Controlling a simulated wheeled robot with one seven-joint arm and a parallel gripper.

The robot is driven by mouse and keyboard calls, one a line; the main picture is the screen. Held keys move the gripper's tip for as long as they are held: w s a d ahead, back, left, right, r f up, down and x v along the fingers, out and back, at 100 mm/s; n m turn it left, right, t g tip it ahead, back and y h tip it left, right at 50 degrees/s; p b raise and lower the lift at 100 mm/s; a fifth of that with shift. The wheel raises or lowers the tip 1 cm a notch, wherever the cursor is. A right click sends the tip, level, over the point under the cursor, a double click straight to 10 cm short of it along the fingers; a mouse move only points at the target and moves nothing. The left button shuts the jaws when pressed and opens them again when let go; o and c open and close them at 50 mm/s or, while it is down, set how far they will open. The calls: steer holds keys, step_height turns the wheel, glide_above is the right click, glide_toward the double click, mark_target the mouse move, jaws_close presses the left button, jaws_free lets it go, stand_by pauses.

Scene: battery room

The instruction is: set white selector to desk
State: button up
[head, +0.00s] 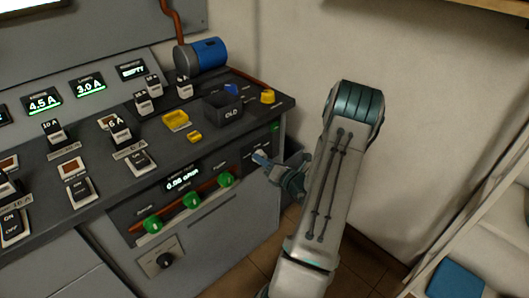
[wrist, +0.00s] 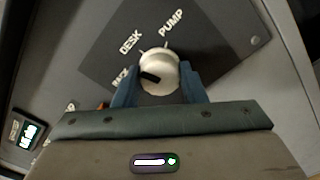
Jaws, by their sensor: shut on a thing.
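The white selector (wrist: 158,70) is a round knob on a dark plate in the wrist view. Its black mark lies on the left of the knob and points left, toward a partly hidden label below the DESK label (wrist: 131,42). The PUMP label (wrist: 171,23) is above right of the knob. My gripper (wrist: 157,86) has its blue fingers on either side of the knob and is shut on it.
The console (head: 240,235) carries green knobs (head: 192,200), a black knob (head: 166,260) and several switches. On its top are a dark OLD bin (head: 223,108), yellow pieces (head: 176,120) and a blue-grey cylinder (head: 202,54). A wall stands close behind my arm. A small lit display (wrist: 27,135) is at the wrist view's left.

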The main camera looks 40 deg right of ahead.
steer(key=shift+m+p, duration=1.55)
steer(key=shift+m, duration=0.15)
steer(key=o, duration=1)
steer(key=shift+s, duration=0.1)
steer(key=s, duration=0.9)
steer(key=s+d, duration=0.1)
steer(key=s, duration=0.3)
steer(key=shift+s+p, duration=0.35)
